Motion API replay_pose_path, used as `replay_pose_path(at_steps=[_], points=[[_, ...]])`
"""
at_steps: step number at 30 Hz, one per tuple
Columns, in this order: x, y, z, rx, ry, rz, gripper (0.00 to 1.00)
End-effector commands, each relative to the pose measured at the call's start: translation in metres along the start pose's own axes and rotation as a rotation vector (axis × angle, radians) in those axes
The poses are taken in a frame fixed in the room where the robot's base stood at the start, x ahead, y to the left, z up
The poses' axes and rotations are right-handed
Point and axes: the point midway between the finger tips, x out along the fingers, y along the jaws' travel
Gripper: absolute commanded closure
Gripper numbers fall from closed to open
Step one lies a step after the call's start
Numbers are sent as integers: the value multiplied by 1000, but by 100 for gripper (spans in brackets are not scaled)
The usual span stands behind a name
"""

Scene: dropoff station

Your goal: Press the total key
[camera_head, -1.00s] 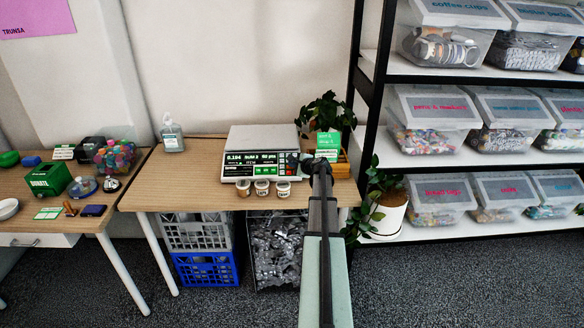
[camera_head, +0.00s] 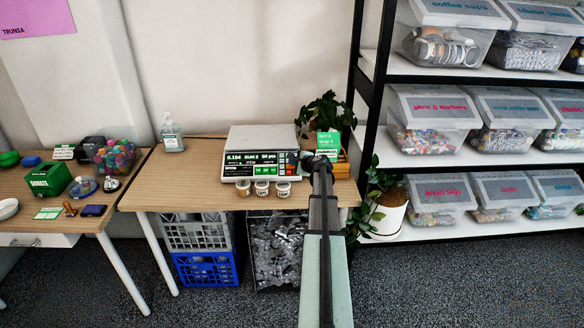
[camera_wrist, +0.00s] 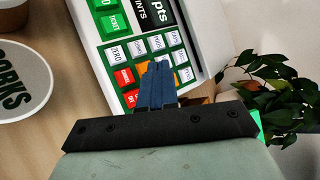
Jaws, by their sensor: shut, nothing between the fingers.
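A white counting scale (camera_head: 243,180) with a silver top plate stands on the wooden table; its front panel has a lit display and a keypad. The keypad (camera_wrist: 128,78) shows in the wrist view with white, green, red and orange keys. My gripper (camera_wrist: 158,68) is shut and empty, its blue fingers over the orange keys (camera_wrist: 143,68), partly hiding them. The total key's label cannot be read; it may be behind the fingers. Whether the tips touch a key cannot be told. In the head view my gripper (camera_head: 307,162) is at the panel's right end.
Small round tubs (camera_head: 262,188) stand before the scale. A plant (camera_head: 322,112), a green sign (camera_head: 328,143) and a wooden holder (camera_head: 342,166) are close on the right. A pump bottle (camera_head: 172,136) is left. A shelf rack (camera_head: 370,70) stands further right.

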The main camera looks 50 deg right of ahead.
Motion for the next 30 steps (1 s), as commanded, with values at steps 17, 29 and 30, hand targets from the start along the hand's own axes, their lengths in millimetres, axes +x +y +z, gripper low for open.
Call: replay_pose_path(at_steps=[17, 29, 30], points=[[-21, -15, 15, -1, 1, -1, 100], [-35, -26, 26, 0, 0, 0, 100], [-35, -26, 25, 0, 0, 0, 100]])
